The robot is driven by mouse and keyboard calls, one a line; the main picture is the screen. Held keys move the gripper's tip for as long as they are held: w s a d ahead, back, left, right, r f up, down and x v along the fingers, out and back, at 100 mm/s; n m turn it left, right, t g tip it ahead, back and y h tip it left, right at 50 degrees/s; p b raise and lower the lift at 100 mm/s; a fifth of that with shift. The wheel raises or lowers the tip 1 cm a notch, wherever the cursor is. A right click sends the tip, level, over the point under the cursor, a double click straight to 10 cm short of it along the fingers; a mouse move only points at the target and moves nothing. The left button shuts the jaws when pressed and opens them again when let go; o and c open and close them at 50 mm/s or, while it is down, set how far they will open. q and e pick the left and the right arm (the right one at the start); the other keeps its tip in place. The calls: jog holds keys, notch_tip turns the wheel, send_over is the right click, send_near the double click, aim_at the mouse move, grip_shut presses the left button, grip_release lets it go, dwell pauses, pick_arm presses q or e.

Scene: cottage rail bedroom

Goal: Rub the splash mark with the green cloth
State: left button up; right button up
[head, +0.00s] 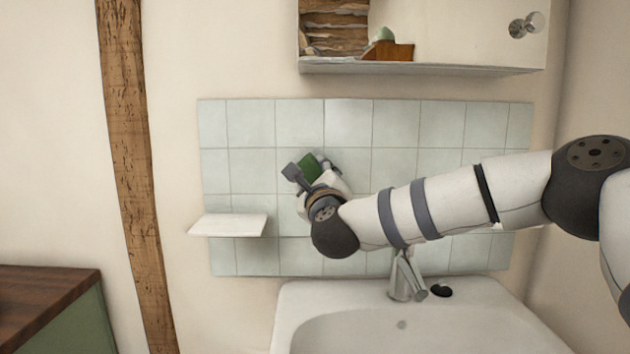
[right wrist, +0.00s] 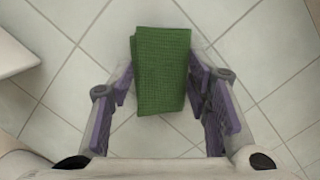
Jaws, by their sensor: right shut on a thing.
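The green cloth (head: 308,165) is folded into a small pad in front of the pale tiles (head: 350,123), left of the tap. My right gripper (head: 311,173) is shut on it. In the right wrist view the cloth (right wrist: 162,70) sits between the two fingers (right wrist: 160,88), with tiles behind it. I cannot tell whether the cloth touches the tiles. I can make out no splash mark on the visible tiles; the cloth, gripper and arm hide part of them. My left gripper is not in view.
A small white shelf (head: 229,225) juts out left of my right gripper. Below are a white basin (head: 300,310) and a chrome tap (head: 403,280). A wall cabinet (head: 440,66) hangs above. A wooden-topped counter (head: 45,285) stands at lower left.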

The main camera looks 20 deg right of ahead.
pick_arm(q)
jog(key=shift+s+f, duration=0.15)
pick_arm(e)
jog(key=shift+w+d, duration=0.1)
jog(key=shift+w, duration=0.15)
jog(key=shift+d, duration=0.1)
jog(key=shift+r, duration=0.65)
jog(key=shift+a+f+p, duration=0.2)
jog(key=shift+f+p, duration=0.1)
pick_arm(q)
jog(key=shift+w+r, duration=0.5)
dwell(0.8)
